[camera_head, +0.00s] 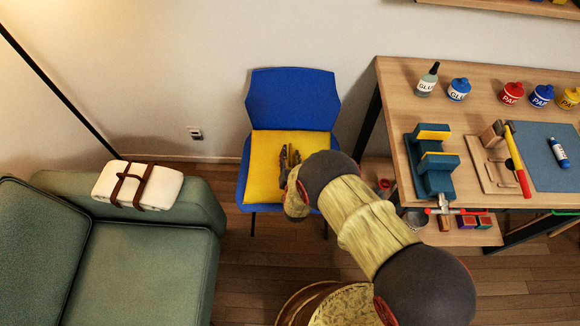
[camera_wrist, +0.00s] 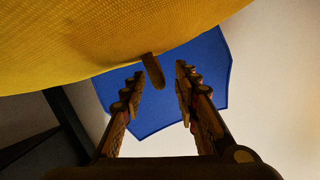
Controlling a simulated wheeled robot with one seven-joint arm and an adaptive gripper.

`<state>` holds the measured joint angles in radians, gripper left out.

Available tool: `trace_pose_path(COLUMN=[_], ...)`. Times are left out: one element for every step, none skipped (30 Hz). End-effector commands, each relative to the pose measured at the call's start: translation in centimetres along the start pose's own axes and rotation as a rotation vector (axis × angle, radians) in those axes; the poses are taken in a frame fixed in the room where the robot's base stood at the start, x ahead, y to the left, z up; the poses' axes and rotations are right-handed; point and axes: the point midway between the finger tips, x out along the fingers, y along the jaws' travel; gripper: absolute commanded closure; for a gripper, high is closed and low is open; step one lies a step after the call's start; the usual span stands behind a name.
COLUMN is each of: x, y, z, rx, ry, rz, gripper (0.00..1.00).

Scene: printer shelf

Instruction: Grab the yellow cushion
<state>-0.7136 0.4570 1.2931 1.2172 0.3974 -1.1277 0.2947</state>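The yellow cushion (camera_head: 265,165) lies on the seat of the blue chair (camera_head: 292,97). My gripper (camera_head: 289,156) is over the cushion's right half in the head view. In the wrist view, the yellow cushion (camera_wrist: 110,35) fills the top, and a small brown tab (camera_wrist: 153,71) sticks out from its edge. My gripper (camera_wrist: 159,72) is open there, with a gap between its fingers. The tab appears between the two fingertips; I cannot tell whether they touch it. The blue chair (camera_wrist: 200,80) shows behind the fingers. My arm hides the cushion's right front part in the head view.
A green sofa (camera_head: 150,270) with a strapped white roll (camera_head: 160,187) stands at left. At right is a wooden workbench (camera_head: 400,75) with bottles, paint pots and tools. A lower shelf (camera_head: 465,238) sits beneath it. Wooden floor (camera_head: 235,270) is free between sofa and chair.

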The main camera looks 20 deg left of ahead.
Motion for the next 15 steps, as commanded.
trace_pose_path(x=[-0.01,-0.02,-0.02,-0.02,-0.02,-0.03,-0.03,-0.03,-0.03,-0.03,-0.03,-0.03,-0.03,-0.03,-0.04], y=[-0.02,-0.03,-0.03,-0.03,-0.03,-0.03,-0.03,-0.03,-0.02,-0.02,-0.03,-0.02,-0.02,-0.02,-0.02], z=[-0.04,-0.04,-0.04,-0.04,-0.03,-0.03,-0.03,-0.03,-0.02,-0.02,-0.02,-0.02,-0.02,-0.02,-0.02], rx=[0.0,0.0,0.0,0.0,0.0,0.0,0.0,0.0,0.0,0.0,0.0,0.0,0.0,0.0,0.0], ry=[0.0,0.0,0.0,0.0,0.0,0.0,0.0,0.0,0.0,0.0,0.0,0.0,0.0,0.0,0.0], rz=[0.0,0.0,0.0,0.0,0.0,0.0,0.0,0.0,0.0,0.0,0.0,0.0,0.0,0.0,0.0], gripper=[0.7,0.72,0.74,0.76,0.78,0.8,0.82,0.83,0.86,0.88,0.89,0.92,0.93,0.95,0.97])
